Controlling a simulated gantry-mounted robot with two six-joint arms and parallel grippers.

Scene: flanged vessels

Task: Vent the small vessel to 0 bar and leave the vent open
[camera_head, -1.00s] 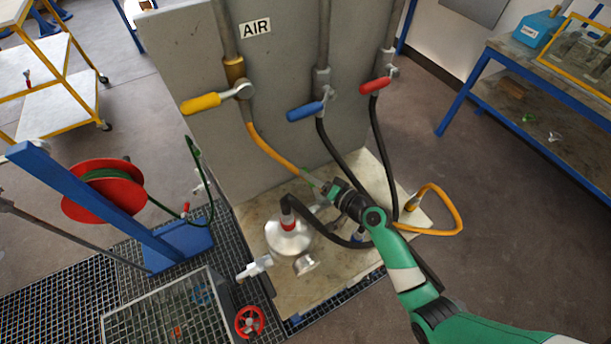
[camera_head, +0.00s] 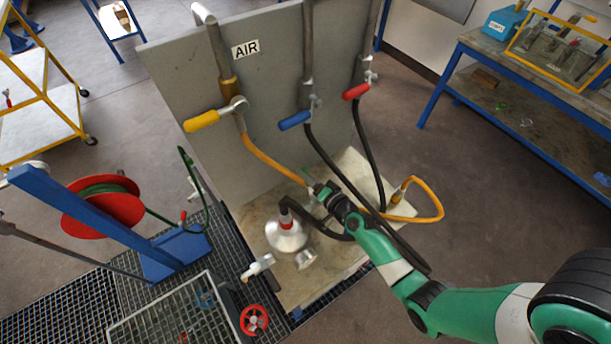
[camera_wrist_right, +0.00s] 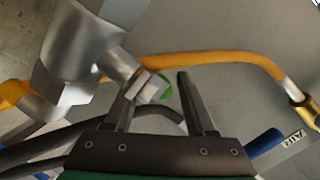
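A silver domed vessel (camera_head: 287,238) stands on the pale base plate, with a red-banded black hose on its top. A pale valve-like fitting (camera_head: 257,268) sits at its front left. My right gripper (camera_head: 317,190) is behind and right of the dome, by the end of the orange hose (camera_head: 270,158). In the right wrist view, the gripper (camera_wrist_right: 160,76) has its fingers apart. A silver body (camera_wrist_right: 82,50) with a hex-nut stub (camera_wrist_right: 148,86) reaches toward the left finger, with a bit of green behind. I cannot tell whether they touch. No pressure reading is legible.
The grey panel (camera_head: 180,80) carries yellow (camera_head: 201,121), blue (camera_head: 295,120) and red (camera_head: 356,91) levers on pipes. Black hoses and a yellow hose loop (camera_head: 435,200) lie around my right arm. A red hose reel (camera_head: 103,222) and red handwheel (camera_head: 254,320) stand left and in front.

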